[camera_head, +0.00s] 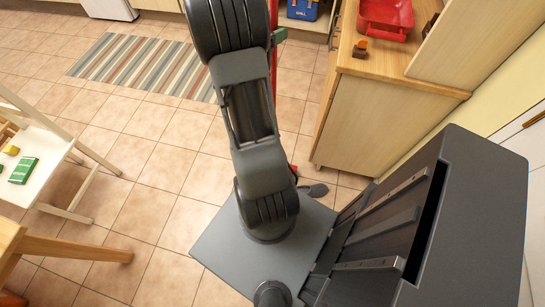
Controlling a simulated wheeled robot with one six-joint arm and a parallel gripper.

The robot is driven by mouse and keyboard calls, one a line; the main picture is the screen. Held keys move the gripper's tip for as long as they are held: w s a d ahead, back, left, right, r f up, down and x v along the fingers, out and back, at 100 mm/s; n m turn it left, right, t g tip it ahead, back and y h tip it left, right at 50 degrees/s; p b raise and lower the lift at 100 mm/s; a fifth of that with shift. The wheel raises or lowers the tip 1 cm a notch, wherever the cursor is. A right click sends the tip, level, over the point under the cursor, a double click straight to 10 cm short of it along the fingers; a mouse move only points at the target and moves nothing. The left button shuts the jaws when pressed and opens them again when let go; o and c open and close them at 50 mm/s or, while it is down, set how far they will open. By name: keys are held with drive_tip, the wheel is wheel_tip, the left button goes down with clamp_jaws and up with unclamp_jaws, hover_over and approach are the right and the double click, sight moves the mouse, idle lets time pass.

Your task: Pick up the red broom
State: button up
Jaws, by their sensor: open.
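A thin upright red pole (273,45), which looks like the red broom's handle, shows just right of my arm at the top middle. My arm covers much of it, and its upper end is cut off by the frame. A small red patch shows lower down beside my arm; I cannot tell whether it belongs to the broom. The broom's head cannot be made out. My arm rises from my base and leaves the frame at the top. My gripper is not in view.
A blue box (302,9) is at the top. A striped rug (145,68) lies on open tiles. A white table (42,150) with a green block (23,170) stands left.

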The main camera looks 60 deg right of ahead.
drive_tip(key=shift+x, duration=0.8)
drive_tip(key=c, duration=0.9)
drive_tip(key=shift+c, duration=0.5)
drive_tip(key=shift+r, duration=0.2)
